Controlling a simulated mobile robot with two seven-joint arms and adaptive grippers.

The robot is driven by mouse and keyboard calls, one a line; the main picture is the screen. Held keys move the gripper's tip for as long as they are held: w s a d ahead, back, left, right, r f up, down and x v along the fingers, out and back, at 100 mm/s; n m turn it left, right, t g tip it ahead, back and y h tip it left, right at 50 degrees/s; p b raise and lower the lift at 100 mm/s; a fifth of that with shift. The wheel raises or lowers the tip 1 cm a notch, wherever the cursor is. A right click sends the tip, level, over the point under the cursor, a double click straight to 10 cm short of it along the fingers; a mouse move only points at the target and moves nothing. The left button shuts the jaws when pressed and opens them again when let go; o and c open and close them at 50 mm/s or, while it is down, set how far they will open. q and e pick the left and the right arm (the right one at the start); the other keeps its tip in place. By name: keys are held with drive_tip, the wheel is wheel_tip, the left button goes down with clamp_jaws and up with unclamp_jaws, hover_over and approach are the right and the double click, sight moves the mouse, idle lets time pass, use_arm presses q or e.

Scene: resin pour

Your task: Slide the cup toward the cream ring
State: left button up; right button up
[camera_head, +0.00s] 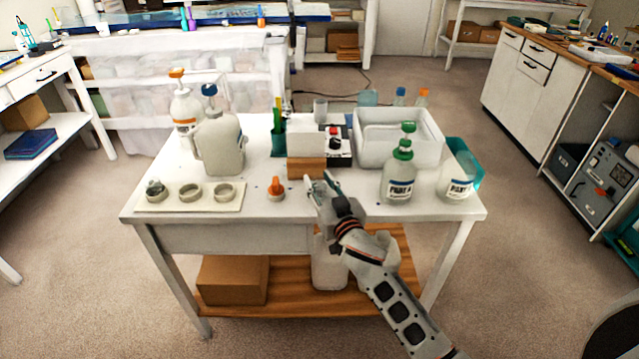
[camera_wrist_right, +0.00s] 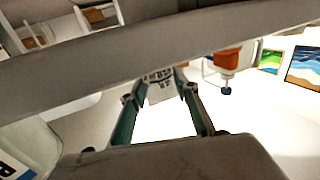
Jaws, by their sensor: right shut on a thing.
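My right gripper (camera_head: 318,180) reaches in from the lower right, low over the table's front middle. In the right wrist view its two fingers (camera_wrist_right: 160,100) are closed on a pale cup (camera_wrist_right: 160,88) with dark markings. In the head view the fingers largely hide this cup. Small cream-grey rings, one at the middle (camera_head: 190,192) and one at the right (camera_head: 223,191), lie on a pale mat at the table's left front. A third ring at the mat's left (camera_head: 155,191) has something in it. My left gripper is not in view.
An orange tool (camera_head: 275,187) stands between the mat (camera_head: 172,204) and my gripper. A wooden block (camera_head: 306,168) is just behind the gripper. Labelled bottles (camera_head: 398,180) stand to the right, before a white tub (camera_head: 437,152). A large jug (camera_head: 220,145) stands behind the mat.

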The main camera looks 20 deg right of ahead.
idle(0.3)
drive_tip(key=o, duration=1.2)
drive_tip(key=shift+c, duration=0.2)
drive_tip(key=shift+s, duration=0.2)
drive_tip(key=s, duration=1.1)
drive_tip(key=shift+s+d, duration=0.3)
drive_tip(key=shift+d, duration=0.1)
drive_tip(key=shift+d, duration=0.1)
